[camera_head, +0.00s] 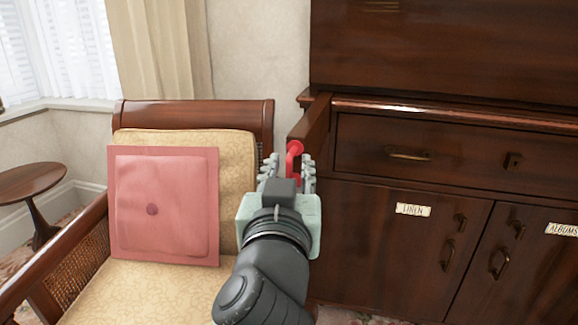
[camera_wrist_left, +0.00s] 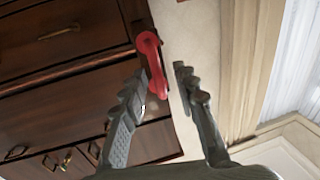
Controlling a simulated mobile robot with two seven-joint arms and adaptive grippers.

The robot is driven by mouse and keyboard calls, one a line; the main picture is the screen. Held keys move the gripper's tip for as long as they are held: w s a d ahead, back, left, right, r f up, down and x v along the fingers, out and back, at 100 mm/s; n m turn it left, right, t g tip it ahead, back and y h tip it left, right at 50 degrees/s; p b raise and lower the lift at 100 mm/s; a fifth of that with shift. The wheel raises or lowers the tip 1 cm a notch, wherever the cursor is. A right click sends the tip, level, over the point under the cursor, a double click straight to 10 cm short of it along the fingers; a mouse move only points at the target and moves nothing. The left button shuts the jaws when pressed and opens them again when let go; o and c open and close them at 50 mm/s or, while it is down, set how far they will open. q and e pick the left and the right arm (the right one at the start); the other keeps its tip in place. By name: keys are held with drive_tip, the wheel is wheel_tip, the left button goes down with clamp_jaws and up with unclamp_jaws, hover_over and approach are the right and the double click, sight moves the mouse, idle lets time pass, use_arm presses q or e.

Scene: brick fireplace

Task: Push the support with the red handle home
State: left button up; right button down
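The support is a dark wooden slide (camera_head: 311,121) that sticks out from the left end of the cabinet front in the head view. Its red handle (camera_head: 293,150) is at its near end. My left gripper (camera_head: 287,168) is at the handle, with its fingers apart. In the left wrist view the red handle (camera_wrist_left: 152,62) shows at the fingertips of the left gripper (camera_wrist_left: 162,76), closer to the left finger. I cannot tell whether a finger touches it. The gripper hides part of the handle's lower side in the head view. My right gripper is not in view.
The dark wooden cabinet (camera_head: 371,220) has a drawer (camera_head: 460,155) and labelled doors beside the gripper. A cushioned bench (camera_head: 237,150) with a pink cushion (camera_head: 190,200) stands close on the left. A small round table (camera_head: 28,181) is farther left.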

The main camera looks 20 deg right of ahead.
use_arm(q)
drive_tip(key=c, duration=0.6)
clamp_jaws()
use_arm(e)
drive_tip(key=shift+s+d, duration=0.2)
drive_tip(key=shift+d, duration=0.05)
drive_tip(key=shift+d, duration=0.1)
